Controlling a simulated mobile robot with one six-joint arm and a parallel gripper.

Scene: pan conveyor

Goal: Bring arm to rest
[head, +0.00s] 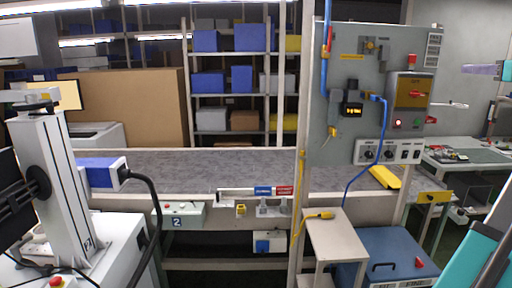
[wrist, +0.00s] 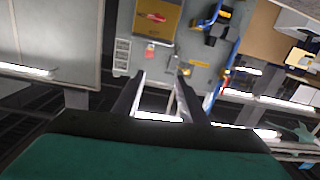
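My gripper (wrist: 160,92) shows in the wrist view with its two dark fingers apart and nothing between them. Behind the fingers, at a distance, are the grey control panel (wrist: 190,58) and a ceiling lamp. The picture is turned, so the panel hangs from the top edge. In the head view a teal part of my arm shows at the lower right edge; the gripper itself is not in that view. No pan can be made out in either view.
The grey conveyor belt (head: 240,168) runs across the middle and looks bare. The control panel (head: 350,100) stands on a post at the right, above a small beige stand (head: 335,240) and a blue-topped cabinet (head: 390,250). A white machine column (head: 60,180) stands at the left.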

